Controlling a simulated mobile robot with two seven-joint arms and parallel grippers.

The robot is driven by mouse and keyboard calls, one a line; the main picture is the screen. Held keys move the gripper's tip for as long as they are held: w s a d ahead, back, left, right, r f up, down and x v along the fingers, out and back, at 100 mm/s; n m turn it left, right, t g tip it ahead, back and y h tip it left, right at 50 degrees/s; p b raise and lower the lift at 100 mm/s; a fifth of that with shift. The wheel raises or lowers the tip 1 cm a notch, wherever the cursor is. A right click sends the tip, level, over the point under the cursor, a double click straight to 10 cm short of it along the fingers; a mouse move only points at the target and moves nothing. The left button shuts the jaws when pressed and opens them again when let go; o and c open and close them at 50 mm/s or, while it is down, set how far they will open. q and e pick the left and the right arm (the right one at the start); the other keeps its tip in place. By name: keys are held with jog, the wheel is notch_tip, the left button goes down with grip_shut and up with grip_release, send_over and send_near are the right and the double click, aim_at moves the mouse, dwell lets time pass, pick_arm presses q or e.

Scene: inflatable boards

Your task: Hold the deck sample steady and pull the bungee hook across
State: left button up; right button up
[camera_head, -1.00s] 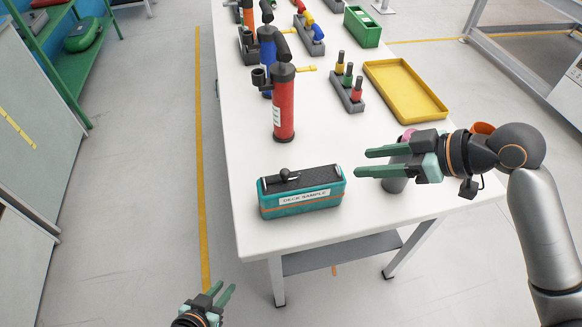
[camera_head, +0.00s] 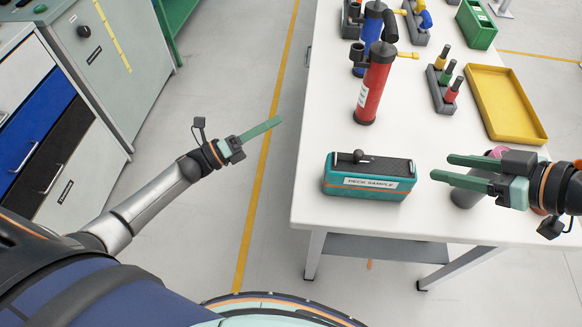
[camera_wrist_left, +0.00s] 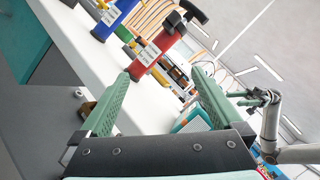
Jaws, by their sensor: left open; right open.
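The deck sample (camera_head: 368,183) is a teal block with a dark top and a white label, standing on the white table near its front edge. A small dark hook-like piece (camera_head: 358,157) lies on its top at the left; its bungee cord cannot be made out. My left gripper (camera_head: 272,124) is open and empty, left of the table edge and apart from the sample. In the left wrist view its spread fingers (camera_wrist_left: 162,76) show, with part of the teal sample (camera_wrist_left: 190,122) behind one finger. My right gripper (camera_head: 442,167) is open and empty, just right of the sample, fingers pointing left.
A red pump (camera_head: 374,85) stands behind the sample, with a blue pump (camera_head: 370,30) beyond. A rack of coloured handles (camera_head: 444,88), a yellow tray (camera_head: 508,105) and a green bin (camera_head: 477,24) are farther back. A grey cup (camera_head: 467,196) is partly hidden below my right gripper.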

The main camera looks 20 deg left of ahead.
pick_arm(q)
jog(key=s+d+m+g+h, duration=0.25)
jog(key=m+g, duration=0.25)
jog(key=m, duration=0.4)
jog(key=m+g+h, duration=0.1)
jog(key=m+g, duration=0.5)
jog(key=m, duration=0.2)
send_near(348, 176)
jog(key=w+d+f, duration=0.1)
jog(key=w+d, duration=0.1)
jog(key=d, duration=0.1)
jog(key=w+d+f, duration=0.1)
jog(key=d+f, duration=0.1)
jog(key=d, duration=0.1)
jog(key=w+d+f, duration=0.1)
jog(key=w+d, duration=0.1)
jog(key=d, duration=0.1)
jog(key=shift+w+d+f, duration=0.3)
